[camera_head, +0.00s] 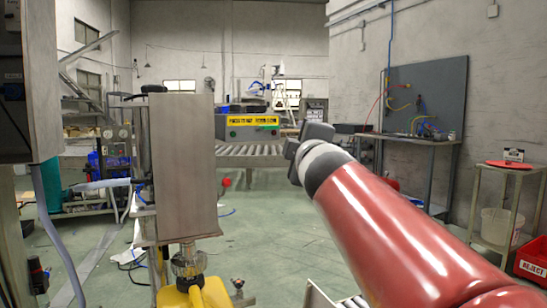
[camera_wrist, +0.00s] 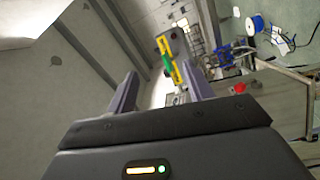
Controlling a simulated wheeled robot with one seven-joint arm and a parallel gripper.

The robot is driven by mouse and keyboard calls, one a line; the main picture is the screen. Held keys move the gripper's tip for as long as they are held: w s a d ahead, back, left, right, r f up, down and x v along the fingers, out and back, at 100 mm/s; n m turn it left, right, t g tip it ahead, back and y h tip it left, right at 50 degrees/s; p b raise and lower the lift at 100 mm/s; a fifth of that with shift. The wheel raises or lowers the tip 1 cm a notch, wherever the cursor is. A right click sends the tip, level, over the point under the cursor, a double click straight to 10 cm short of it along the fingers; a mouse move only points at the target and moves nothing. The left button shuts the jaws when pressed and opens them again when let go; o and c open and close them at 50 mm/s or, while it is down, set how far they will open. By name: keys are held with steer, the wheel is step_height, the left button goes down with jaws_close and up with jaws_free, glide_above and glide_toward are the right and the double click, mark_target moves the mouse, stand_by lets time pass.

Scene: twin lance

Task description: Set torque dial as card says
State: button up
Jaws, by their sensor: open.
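My gripper (camera_wrist: 160,84) is open in the wrist view, with its two purple-grey fingers apart and nothing between them. In the head view my red arm reaches in from the lower right, and its dark grey end (camera_head: 312,138) is in the air in front of the conveyor. I cannot make out a torque dial in either view. A small dark card with pale lettering (camera_head: 514,154) stands on the side cart at the right, but it is too small to read. I cannot tell whether it is the task's card.
A grey metal cabinet (camera_head: 182,165) stands at left-centre, with a yellow machine part (camera_head: 195,293) below. A roller conveyor (camera_head: 250,151) runs behind. A wall bench (camera_head: 410,139), the side cart (camera_head: 508,172) and a red reject bin (camera_head: 532,262) are at right. Green floor (camera_head: 275,235) is open between.

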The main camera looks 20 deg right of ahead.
steer(key=shift+s+a+f+m+g, duration=0.15)
steer(key=shift+s+f+m, duration=0.1)
steer(key=shift+f, duration=0.2)
steer(key=shift+s+d+f+m+g, duration=0.1)
steer(key=shift+s+f+m, duration=0.1)
steer(key=shift+f+m, duration=0.15)
steer(key=shift+s+a+f+m+g, duration=0.1)
steer(key=shift+s+f+m+g, duration=0.1)
steer(key=shift+f, duration=0.3)
